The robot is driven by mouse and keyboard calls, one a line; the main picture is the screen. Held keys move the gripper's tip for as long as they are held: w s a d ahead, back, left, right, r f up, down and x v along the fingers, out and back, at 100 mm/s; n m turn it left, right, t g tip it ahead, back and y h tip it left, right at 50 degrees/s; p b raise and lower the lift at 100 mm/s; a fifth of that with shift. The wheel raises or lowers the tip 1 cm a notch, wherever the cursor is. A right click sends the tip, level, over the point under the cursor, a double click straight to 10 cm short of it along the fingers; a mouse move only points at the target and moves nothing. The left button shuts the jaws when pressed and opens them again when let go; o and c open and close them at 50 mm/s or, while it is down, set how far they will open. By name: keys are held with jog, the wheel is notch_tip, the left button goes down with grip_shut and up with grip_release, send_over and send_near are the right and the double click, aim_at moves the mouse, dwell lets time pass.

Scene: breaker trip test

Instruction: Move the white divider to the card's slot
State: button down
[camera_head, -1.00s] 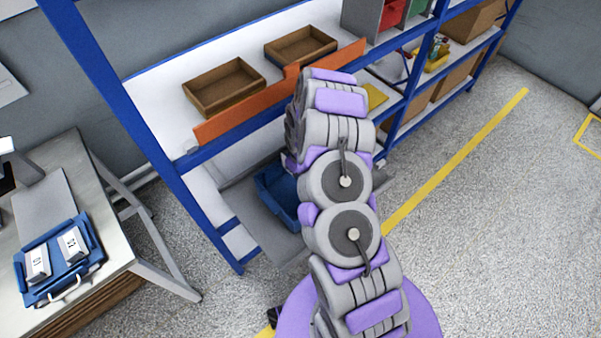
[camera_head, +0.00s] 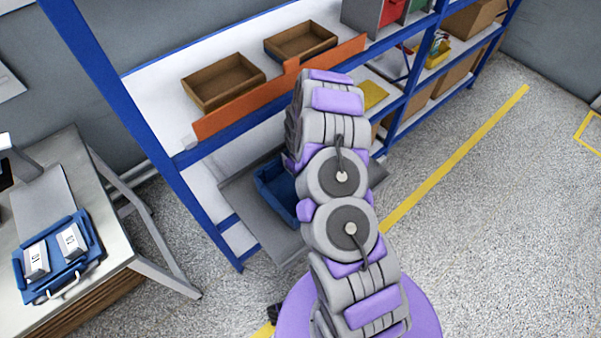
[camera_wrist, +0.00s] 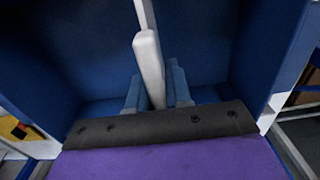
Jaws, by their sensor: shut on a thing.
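In the wrist view the white divider (camera_wrist: 149,62) stands upright, leaning slightly, inside a blue bin (camera_wrist: 75,50). Its lower part sits between two short blue ribs (camera_wrist: 131,95). My gripper (camera_wrist: 153,108) is shut on the divider; its dark edge and purple body fill the bottom of the view and hide the divider's lower end. In the head view my arm hides the gripper and the divider. A blue bin (camera_head: 274,192) shows partly beside my arm on a grey lower shelf. A flat yellow piece (camera_head: 373,94), perhaps the card, lies on the white shelf.
The blue rack post (camera_head: 150,150) and orange shelf lip (camera_head: 240,108) stand close to my arm. Two brown trays (camera_head: 222,82) sit on the upper shelf. A bench at left holds a blue tray (camera_head: 85,262) with two white blocks. The floor at right is clear.

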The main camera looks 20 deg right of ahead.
jog(key=shift+f+b, duration=0.75)
jog(key=shift+f, duration=1.05)
jog(key=c, duration=1)
grip_release()
jog(key=shift+o, duration=0.2)
jog(key=shift+r, duration=0.1)
notch_tip(320, 180, up, 17)
jog(key=p, duration=0.3)
jog(key=shift+w+r, duration=0.1)
jog(key=s+a+r, duration=0.3)
jog(key=s+r, duration=0.4)
jog(key=r, duration=0.2)
jog(key=s+a+r, duration=0.4)
jog(key=s+r, duration=0.2)
jog(key=r, duration=0.4)
jog(key=s+a+r+m+g, duration=0.1)
jog(key=s+r, duration=0.3)
jog(key=s, duration=0.8)
jog(key=s+a+r+m, duration=0.1)
jog(key=s+r, duration=0.3)
jog(key=s, duration=0.8)
jog(key=shift+r+m+g, duration=0.3)
jog(key=shift+m+g, duration=0.1)
jog(key=shift+m, duration=0.4)
